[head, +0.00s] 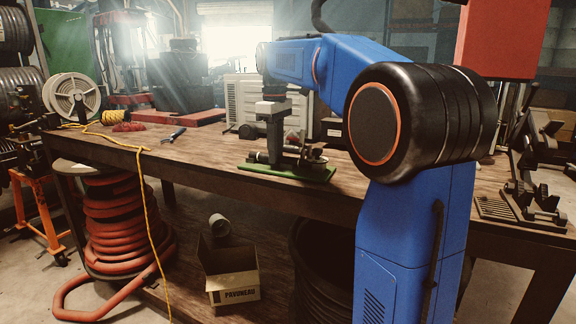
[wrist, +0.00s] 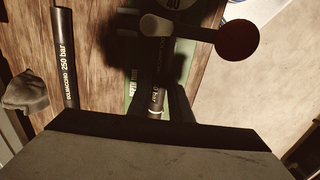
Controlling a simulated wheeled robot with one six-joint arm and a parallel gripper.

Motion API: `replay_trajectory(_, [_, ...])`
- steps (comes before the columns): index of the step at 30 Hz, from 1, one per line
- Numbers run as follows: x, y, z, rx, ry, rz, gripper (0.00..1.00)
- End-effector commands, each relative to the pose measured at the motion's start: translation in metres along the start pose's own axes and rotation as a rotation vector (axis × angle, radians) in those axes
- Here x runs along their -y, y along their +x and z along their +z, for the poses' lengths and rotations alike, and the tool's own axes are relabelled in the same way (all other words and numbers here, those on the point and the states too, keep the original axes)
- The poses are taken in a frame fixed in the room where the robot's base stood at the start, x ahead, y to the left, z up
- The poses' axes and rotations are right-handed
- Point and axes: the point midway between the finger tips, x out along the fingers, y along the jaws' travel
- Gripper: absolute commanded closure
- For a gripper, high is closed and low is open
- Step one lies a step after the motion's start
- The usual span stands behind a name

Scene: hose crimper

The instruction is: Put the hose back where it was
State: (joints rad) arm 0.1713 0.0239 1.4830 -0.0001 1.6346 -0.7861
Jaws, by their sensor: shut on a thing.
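A black hose piece (wrist: 157,98) with pale lettering shows between the dark fingers of my gripper (wrist: 165,108) in the wrist view. The gripper is shut on it, and the gripper body hides its lower part. The green-based hose crimper (head: 290,168) stands on the bench directly under my gripper (head: 274,140) in the head view. In the wrist view the crimper's green base (wrist: 133,92) lies below the held hose, in heavy shadow. I cannot tell whether the hose touches the crimper.
A second black hose (wrist: 66,60) marked "250 bar" lies on the wood, left in the wrist view. A lever with a round dark red knob (wrist: 238,42) sticks out to the right. Pliers (head: 174,135) and a yellow cord (head: 110,138) lie left on the bench (head: 215,160).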

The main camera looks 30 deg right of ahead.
Motion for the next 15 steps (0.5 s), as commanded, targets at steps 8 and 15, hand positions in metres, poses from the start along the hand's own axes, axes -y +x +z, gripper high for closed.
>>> replay_trajectory(8, [0.000, 0.000, -0.008, 0.000, 0.000, 0.000, 1.00])
replay_trajectory(15, [0.000, 0.000, -0.016, 0.000, -0.001, 0.000, 1.00])
